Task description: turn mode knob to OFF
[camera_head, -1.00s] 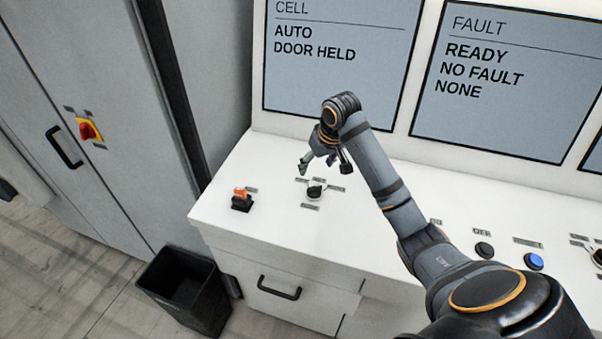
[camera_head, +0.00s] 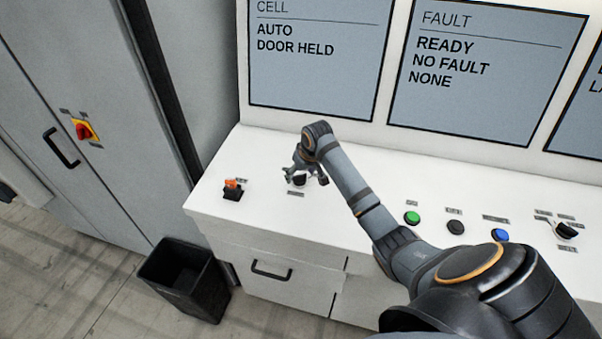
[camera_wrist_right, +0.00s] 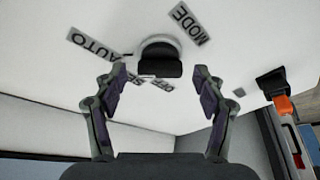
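The mode knob (camera_head: 299,180) is a small black knob with a pale collar on the white console top, below the CELL screen. In the right wrist view the knob (camera_wrist_right: 160,60) lies between and just beyond the fingertips. My right gripper (camera_wrist_right: 159,75) is open, with a finger on each side of the knob and gaps showing. I cannot tell its height above the console. My left gripper is out of view.
An orange-topped switch (camera_head: 233,189) stands left of the knob. Green (camera_head: 412,218), black (camera_head: 455,227) and blue (camera_head: 500,235) buttons and another black knob (camera_head: 566,231) are to the right. The CELL screen (camera_head: 320,80) reads AUTO, DOOR HELD. A black bin (camera_head: 185,280) stands on the floor.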

